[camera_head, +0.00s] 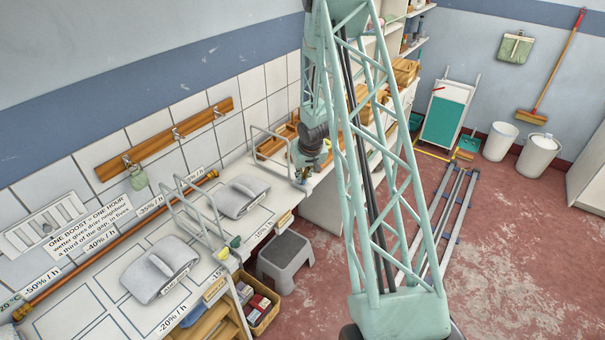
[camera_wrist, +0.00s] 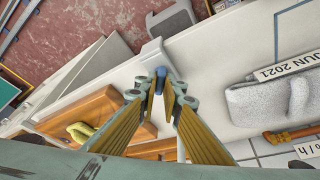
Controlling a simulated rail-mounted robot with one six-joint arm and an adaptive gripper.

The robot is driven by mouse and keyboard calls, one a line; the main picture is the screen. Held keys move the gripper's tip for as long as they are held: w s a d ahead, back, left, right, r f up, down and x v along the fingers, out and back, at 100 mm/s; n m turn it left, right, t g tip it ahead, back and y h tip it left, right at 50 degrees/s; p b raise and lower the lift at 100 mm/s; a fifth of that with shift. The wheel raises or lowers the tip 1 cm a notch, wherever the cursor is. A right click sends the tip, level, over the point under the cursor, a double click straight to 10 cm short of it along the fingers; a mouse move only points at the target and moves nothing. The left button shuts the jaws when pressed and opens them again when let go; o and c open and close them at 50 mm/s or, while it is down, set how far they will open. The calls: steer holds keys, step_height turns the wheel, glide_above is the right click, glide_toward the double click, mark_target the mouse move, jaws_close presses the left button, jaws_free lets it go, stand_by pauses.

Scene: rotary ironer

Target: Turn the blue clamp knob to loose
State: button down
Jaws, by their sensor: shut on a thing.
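The blue clamp knob (camera_wrist: 160,76) shows small between my fingertips in the wrist view, beside the rounded end of a pale grey rail (camera_wrist: 149,50). My gripper (camera_wrist: 162,88) has its two yellow-sided fingers closed on the knob. In the head view my gripper (camera_head: 303,178) is down at the front edge of the white worktop, by the far metal hoop frame (camera_head: 268,142). The knob is mostly hidden there. I cannot tell the knob's turned position.
A folded grey cloth (camera_head: 242,196) lies on the worktop left of my gripper, with another grey cloth (camera_head: 160,270) nearer. A second hoop frame (camera_head: 190,208) stands between them. A grey step stool (camera_head: 286,259) stands on the floor below. A wooden board (camera_wrist: 95,118) shows in the wrist view.

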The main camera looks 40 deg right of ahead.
steer(key=shift+w+d+r+n+p, duration=0.2)
steer(key=shift+n+p, duration=0.2)
steer(key=shift+p, duration=0.85)
steer(key=shift+n+y+p, duration=0.3)
steer(key=shift+n+p, duration=0.3)
steer(key=shift+p, duration=0.05)
steer(key=shift+s+n+y, duration=0.1)
steer(key=shift+n+y, duration=0.45)
steer(key=shift+n, duration=0.85)
steer(key=shift+n+y, duration=0.55)
steer(key=shift+n, duration=0.85)
steer(key=shift+f, duration=0.1)
steer(key=c, duration=2.8)
jaws_free()
steer(key=shift+s+f, duration=0.1)
steer(key=shift+v, duration=6.05)
steer(key=shift+s+f, duration=0.1)
steer(key=shift+s, duration=0.05)
